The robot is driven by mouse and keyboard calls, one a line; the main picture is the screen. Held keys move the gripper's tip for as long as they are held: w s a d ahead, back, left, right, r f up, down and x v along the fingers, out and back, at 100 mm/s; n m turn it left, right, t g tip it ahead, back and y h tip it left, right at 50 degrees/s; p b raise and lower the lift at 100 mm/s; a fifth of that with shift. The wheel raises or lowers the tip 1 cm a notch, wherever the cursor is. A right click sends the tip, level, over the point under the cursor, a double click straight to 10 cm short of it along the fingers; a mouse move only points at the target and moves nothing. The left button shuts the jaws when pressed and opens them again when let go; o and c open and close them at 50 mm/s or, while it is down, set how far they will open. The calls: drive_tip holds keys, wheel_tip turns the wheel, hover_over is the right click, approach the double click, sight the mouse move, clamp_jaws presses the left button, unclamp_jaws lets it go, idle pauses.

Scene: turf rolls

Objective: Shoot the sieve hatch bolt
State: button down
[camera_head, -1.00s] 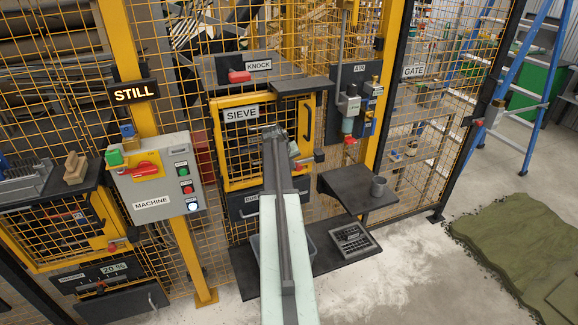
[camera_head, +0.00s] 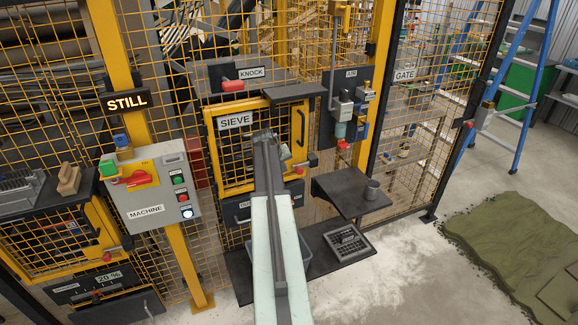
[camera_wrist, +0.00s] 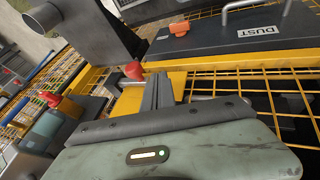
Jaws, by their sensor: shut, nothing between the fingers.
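The sieve hatch (camera_head: 209,146) is a yellow-framed mesh door with a SIEVE label and a dark handle at its right. It looks closed. A dark bolt piece (camera_head: 312,160) sits low at the hatch's right edge. My gripper (camera_head: 284,152) is in front of the hatch's lower right, just left of that piece; my arm hides part of the mesh. In the wrist view my gripper's fingers (camera_wrist: 158,90) are shut and empty, over the yellow frame. A red knob (camera_wrist: 134,70), apparently the bolt's, is just left of the fingertips. Whether they touch is unclear.
The dust drawer (camera_wrist: 225,38) with an orange tab is below the hatch. A dark shelf (camera_head: 340,196) with a grey cup (camera_head: 372,191) juts out at the right. The air unit (camera_head: 343,120) hangs above it. The machine box (camera_head: 150,195) stands left; the sign reads STILL.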

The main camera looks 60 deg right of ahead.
drive_tip(key=p+v, duration=0.5)
drive_tip(key=v, duration=0.4)
drive_tip(key=shift+d+p, duration=0.15)
drive_tip(key=shift+p, duration=0.15)
drive_tip(key=shift+s, duration=0.1)
drive_tip(key=w+a+f+n+y+b, duration=0.15)
drive_tip(key=w+a, duration=0.25)
drive_tip(key=a, duration=0.6)
drive_tip(key=w+a+f+n+t+y, duration=0.15)
drive_tip(key=w+a, duration=0.35)
drive_tip(key=a, duration=0.6)
drive_tip(key=w+a+f+n+b, duration=0.15)
drive_tip(key=w+a, duration=0.25)
drive_tip(key=a, duration=0.6)
drive_tip(key=s+a+f+n+g+y, duration=0.1)
drive_tip(key=s+a+n, duration=0.1)
drive_tip(key=a, duration=1.4)
drive_tip(key=s+a+f+n+g+y, duration=0.1)
drive_tip(key=s+a+f+y, duration=0.1)
drive_tip(key=a, duration=1.5)
drive_tip(key=shift+s+a+n+y+b, duration=0.2)
drive_tip(key=shift+a+n+y+b, duration=0.15)
drive_tip(key=shift+b, duration=0.1)
